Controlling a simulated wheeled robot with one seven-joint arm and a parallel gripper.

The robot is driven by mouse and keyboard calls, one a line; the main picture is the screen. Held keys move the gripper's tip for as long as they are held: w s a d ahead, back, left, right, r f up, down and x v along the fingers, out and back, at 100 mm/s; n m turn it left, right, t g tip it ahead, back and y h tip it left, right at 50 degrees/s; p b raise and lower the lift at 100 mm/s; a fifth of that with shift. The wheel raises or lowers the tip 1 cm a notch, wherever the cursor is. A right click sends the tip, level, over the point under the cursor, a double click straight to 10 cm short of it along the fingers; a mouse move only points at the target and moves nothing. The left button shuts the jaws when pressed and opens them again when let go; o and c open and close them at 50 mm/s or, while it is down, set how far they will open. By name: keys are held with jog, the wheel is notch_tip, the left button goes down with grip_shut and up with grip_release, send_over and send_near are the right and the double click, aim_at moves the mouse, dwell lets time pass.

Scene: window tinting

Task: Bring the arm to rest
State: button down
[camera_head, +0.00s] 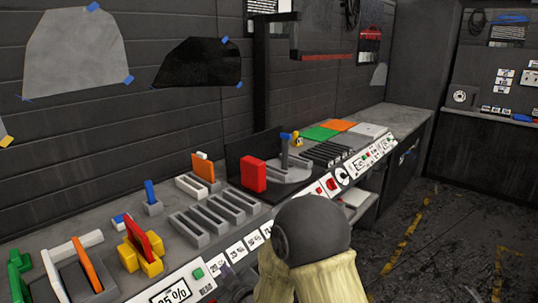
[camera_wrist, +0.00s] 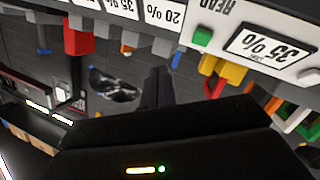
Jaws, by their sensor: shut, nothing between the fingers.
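My gripper (camera_wrist: 159,72) shows in the wrist view as two dark fingers pressed together, shut and empty. The fingers point toward the front of the workbench, whose labels appear upside down along the top of that view. In the head view, part of my arm (camera_head: 312,232), a dark rounded joint with a beige cover, stands at the bottom centre in front of the bench edge. The gripper itself is hidden in the head view. I cannot tell how far the fingertips are from the bench.
The workbench (camera_head: 400,117) runs along the wall. It carries a red block (camera_head: 253,175), grey slotted racks (camera_head: 207,217), a yellow holder (camera_head: 140,252) with a red piece, and flat green and orange sheets. Tint samples hang on the wall. The dark floor (camera_head: 450,225) at right is clear.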

jog(key=s+d+m+g+h, duration=0.2)
jog(key=d+m+h, duration=0.1)
jog(key=d, duration=0.6)
jog(key=s+d+m+g+h, duration=0.3)
jog(key=d+h, duration=0.1)
jog(key=d, duration=0.5)
jog(key=s+d+m+g+h, duration=0.2)
jog(key=s+d+m+g, duration=0.35)
jog(key=s+d, duration=0.65)
jog(key=a+p+v, duration=0.1)
jog(key=p+v, duration=1.1)
jog(key=v, duration=0.1)
jog(key=shift+w+a+m, duration=0.25)
jog(key=shift+w+m, duration=0.1)
jog(key=shift+a, duration=0.1)
